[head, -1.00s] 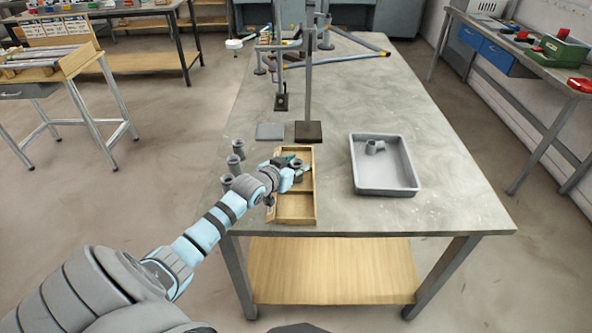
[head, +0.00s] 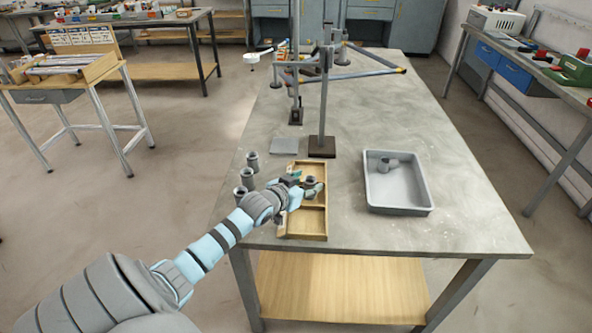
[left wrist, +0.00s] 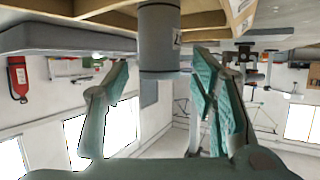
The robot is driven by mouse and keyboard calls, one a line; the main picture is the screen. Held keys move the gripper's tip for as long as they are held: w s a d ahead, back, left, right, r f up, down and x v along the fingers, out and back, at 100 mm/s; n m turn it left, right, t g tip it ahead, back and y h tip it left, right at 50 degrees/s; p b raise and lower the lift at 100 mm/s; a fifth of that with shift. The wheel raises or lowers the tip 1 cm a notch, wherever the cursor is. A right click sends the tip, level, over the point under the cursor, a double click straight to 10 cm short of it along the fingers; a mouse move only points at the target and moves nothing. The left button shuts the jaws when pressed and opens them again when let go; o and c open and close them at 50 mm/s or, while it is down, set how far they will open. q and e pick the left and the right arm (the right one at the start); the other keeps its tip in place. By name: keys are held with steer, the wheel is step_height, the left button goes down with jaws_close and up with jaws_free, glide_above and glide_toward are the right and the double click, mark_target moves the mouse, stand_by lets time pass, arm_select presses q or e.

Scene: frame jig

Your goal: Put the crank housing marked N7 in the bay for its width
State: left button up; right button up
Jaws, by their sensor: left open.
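A grey cylindrical crank housing (head: 313,187) stands in the wooden bay tray (head: 323,225), in a compartment behind the empty front one. In the left wrist view, which looks upside down, the housing (left wrist: 160,45) is between my fingers. A small mark shows on its side, too small to read. My left gripper (head: 299,188) is open at the housing, its teal-padded fingers (left wrist: 160,98) spread to either side with gaps visible. My right gripper is not in view.
A grey bin (head: 400,195) on the right holds another grey part (head: 387,165), lying on its side. A grey plate (head: 285,146) and a stand with a dark base (head: 321,147) are behind the wooden tray. The tabletop right of the bin is clear.

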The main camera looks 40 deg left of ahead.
arm_select(q)
steer(key=p+v, duration=0.3)
steer(key=v, duration=0.7)
steer(key=shift+s+r+p, duration=0.2)
steer(key=shift+p, duration=0.15)
steer(key=shift+w+f, duration=0.1)
steer(key=s+d+f+m+g, duration=0.1)
steer(key=s+d+f+g, duration=0.35)
steer(key=s+d, duration=0.5)
steer(key=s+d+f+m+g, duration=0.1)
steer(key=s+d+f+g, duration=0.4)
steer(key=s, duration=0.8)
step_height(320, 180, down, 19)
steer(key=s+g, duration=0.2)
steer(key=s, duration=0.1)
steer(key=s+f, duration=1.2)
steer(key=s, duration=0.1)
steer(key=shift+s+a+f+g+h, duration=0.2)
steer(key=shift+a+g+h, duration=0.15)
steer(key=shift+h, duration=0.05)
